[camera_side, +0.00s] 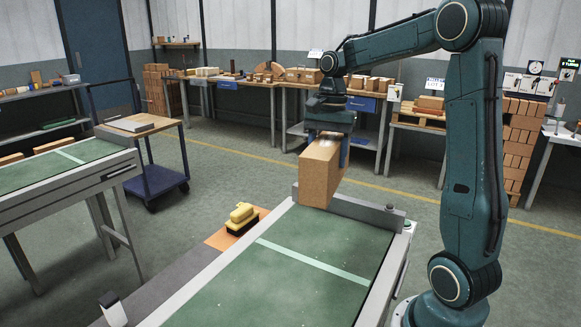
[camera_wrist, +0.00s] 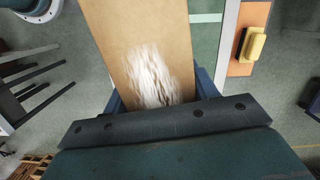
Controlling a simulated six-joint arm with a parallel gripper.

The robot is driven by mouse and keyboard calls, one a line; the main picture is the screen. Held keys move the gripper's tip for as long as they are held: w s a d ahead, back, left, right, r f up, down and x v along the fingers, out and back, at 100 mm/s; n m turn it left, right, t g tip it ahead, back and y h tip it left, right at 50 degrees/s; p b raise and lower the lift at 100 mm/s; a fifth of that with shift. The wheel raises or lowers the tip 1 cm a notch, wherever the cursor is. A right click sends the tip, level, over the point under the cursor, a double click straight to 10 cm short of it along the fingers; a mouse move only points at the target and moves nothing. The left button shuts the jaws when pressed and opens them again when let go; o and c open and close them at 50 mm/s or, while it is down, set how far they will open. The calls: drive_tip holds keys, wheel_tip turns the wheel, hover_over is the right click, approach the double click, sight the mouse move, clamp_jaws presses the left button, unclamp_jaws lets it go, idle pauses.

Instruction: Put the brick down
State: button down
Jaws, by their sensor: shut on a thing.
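A tan brick (camera_side: 319,176) hangs upright in my gripper (camera_side: 330,135) in the side view, at the far end of the green-topped conveyor (camera_side: 290,283). In the wrist view the brick (camera_wrist: 140,40) fills the upper middle, with a whitish rough patch on its face. My gripper (camera_wrist: 160,95) is shut on it, with a blue finger visible on each side. The brick's lower edge is near the conveyor's end wall (camera_side: 350,208). I cannot tell whether it touches the belt or the wall. A pale stripe crosses the belt nearer the camera.
A yellow object (camera_side: 241,216) sits on an orange patch beside the conveyor; it also shows in the wrist view (camera_wrist: 256,44). A second conveyor (camera_side: 60,170) and a cart (camera_side: 150,170) stand to the left. Workbenches line the back wall. The belt is clear.

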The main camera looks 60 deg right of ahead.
drive_tip(key=shift+d+n, duration=0.1)
drive_tip(key=shift+n, duration=0.4)
drive_tip(key=shift+w+d+n, duration=0.15)
drive_tip(key=shift+n, duration=1.05)
drive_tip(key=n, duration=0.3)
drive_tip(key=n+g, duration=0.1)
drive_tip(key=shift+w+d+n+h, duration=0.15)
drive_tip(key=shift+d+n+h, duration=0.15)
drive_tip(key=shift+h, duration=0.1)
drive_tip(key=n, duration=0.3)
drive_tip(key=shift+r+n, duration=0.1)
drive_tip(key=shift+n, duration=0.2)
drive_tip(key=shift+r+n+h, duration=0.1)
drive_tip(key=shift+n+h, duration=0.4)
drive_tip(key=shift+n, duration=1.6)
wheel_tip(320, 180, down, 16)
drive_tip(key=shift+d+r, duration=0.1)
